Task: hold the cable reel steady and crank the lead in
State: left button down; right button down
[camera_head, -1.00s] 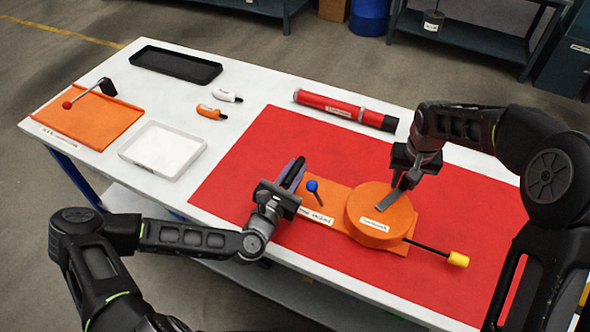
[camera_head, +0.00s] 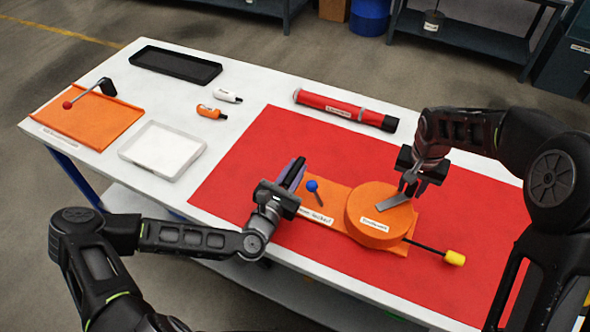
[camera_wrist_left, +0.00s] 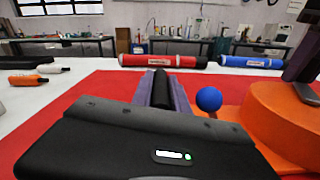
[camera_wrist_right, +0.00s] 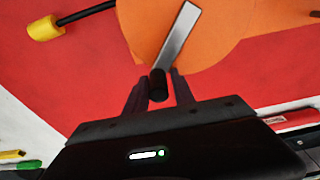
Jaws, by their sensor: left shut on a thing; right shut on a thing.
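The cable reel is an orange drum (camera_head: 375,227) on an orange base plate (camera_head: 335,207), lying on a red mat. A grey crank arm (camera_head: 394,202) lies across its top; it also shows in the right wrist view (camera_wrist_right: 180,35). My right gripper (camera_wrist_right: 158,90) is shut on the black crank knob (camera_wrist_right: 158,82) at the arm's outer end. My left gripper (camera_wrist_left: 163,95) is shut on a black upright handle (camera_wrist_left: 162,92) at the left end of the base. The black lead (camera_head: 425,246) leaves the drum to the right and ends in a yellow plug (camera_head: 455,257).
A blue ball on a stalk (camera_head: 312,186) stands between my left gripper and the drum. A red cylinder (camera_head: 345,108) lies behind the mat. A white tray (camera_head: 125,158), a black tray (camera_head: 135,62) and an orange panel (camera_head: 115,128) are left. The mat's middle back is clear.

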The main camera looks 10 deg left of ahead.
jog(key=shift+s+d+f, duration=0.1)
jog(key=shift+s+f, duration=0.2)
jog(key=shift+s, duration=0.1)
jog(key=shift+s+d+m, duration=0.3)
jog(key=shift+s+m, duration=0.15)
jog(key=shift+m, duration=0.35)
jog(key=shift+s, duration=0.1)
jog(key=shift+s+d+m+h, duration=0.2)
jog(key=shift+s+m+h, duration=0.15)
jog(key=shift+m, duration=0.35)
jog(key=shift+r, duration=0.1)
jog(key=shift+w+r, duration=0.1)
jog(key=shift+r, duration=0.15)
jog(key=c, duration=0.8)
grip_release()
jog(key=shift+w+r, duration=0.1)
jog(key=shift+c, duration=0.2)
